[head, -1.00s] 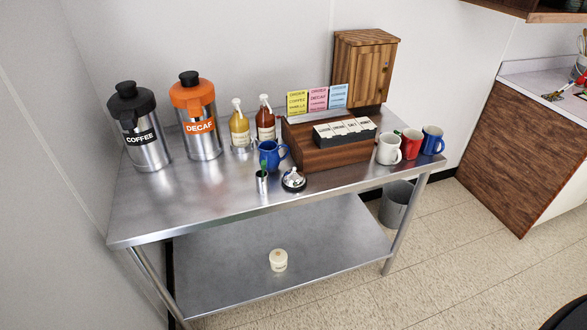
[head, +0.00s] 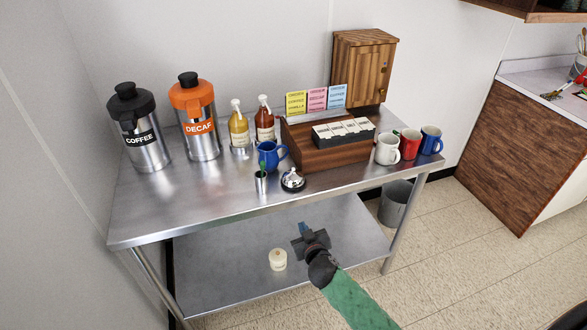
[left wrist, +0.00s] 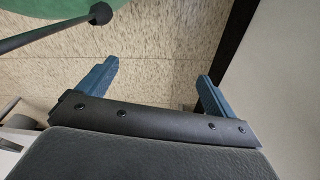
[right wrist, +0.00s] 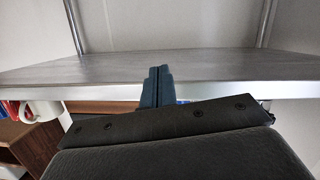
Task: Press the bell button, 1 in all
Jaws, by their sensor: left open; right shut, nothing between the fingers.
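The silver call bell (head: 292,180) with a dark base stands near the front edge of the steel table (head: 200,215), right of a small metal cup. My right gripper (head: 306,235) is shut and empty. In the head view it appears below the bell, in front of the table and over the lower shelf. In the right wrist view its closed fingers (right wrist: 157,85) overlap the table's front edge; the bell does not show there. My left gripper (left wrist: 160,85) is open and empty over the floor in the left wrist view, and is not in the head view.
A blue pitcher (head: 270,156) and the metal cup (head: 261,183) stand close left of the bell. A wooden organizer (head: 335,157) is behind it to the right. Several mugs stand at the right end. The table front left of the cup is clear.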

